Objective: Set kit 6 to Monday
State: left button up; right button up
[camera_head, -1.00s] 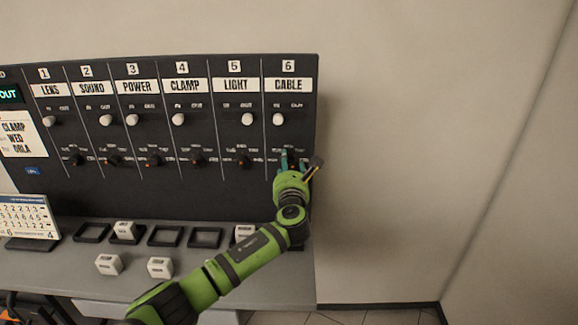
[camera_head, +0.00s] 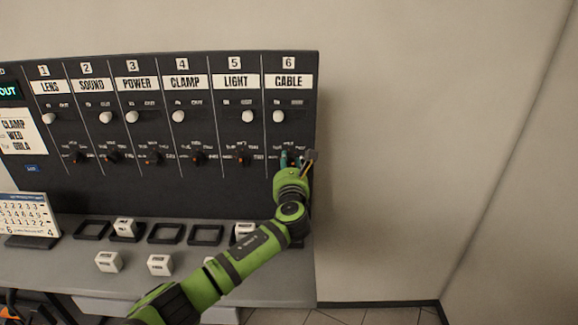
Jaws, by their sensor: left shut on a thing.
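The dark panel (camera_head: 140,195) has several numbered columns. Kit 6, labelled CABLE (camera_head: 289,82), is the rightmost column. Its white switch knob (camera_head: 278,116) sits at the left of its slot. My left gripper (camera_head: 292,160) is at the day dial of kit 6, low in that column, and is shut on the dial's knob. The gripper hides the knob and its pointer, so I cannot tell which day it points to. My right gripper is not in view.
Dials for the other kits, such as the LIGHT dial (camera_head: 244,160), lie to the left. White cubes (camera_head: 109,262) and dark square trays (camera_head: 206,235) are on the grey shelf below. A calendar (camera_head: 28,216) stands at left. Plain wall (camera_head: 420,130) is at right.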

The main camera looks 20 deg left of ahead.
pick_arm(q)
jog(key=n, duration=0.3)
jog(key=n+b, duration=0.1)
jog(key=shift+r, duration=0.25)
jog(key=n+b, duration=0.1)
jog(key=n, duration=0.3)
jog(key=shift+a+n+b, duration=0.1)
jog(key=shift+n+b, duration=0.2)
jog(key=shift+n, duration=0.1)
jog(key=n+b, duration=0.1)
jog(key=n, duration=0.2)
jog(key=shift+h, duration=0.4)
jog(key=n+b, duration=0.2)
jog(key=n, duration=0.2)
jog(key=shift+a+n, duration=0.1)
jog(key=shift+n, duration=0.3)
jog(key=n+b, duration=0.3)
jog(key=n, duration=0.3)
jog(key=n+h+b, duration=0.1)
jog(key=n+b, duration=0.2)
jog(key=n, duration=0.3)
jog(key=shift+f+n+t, duration=0.2)
jog(key=shift+n+t, duration=0.2)
jog(key=shift+n+b, duration=0.45)
jog(key=shift+n, duration=1.15)
jog(key=shift+f, duration=0.1)
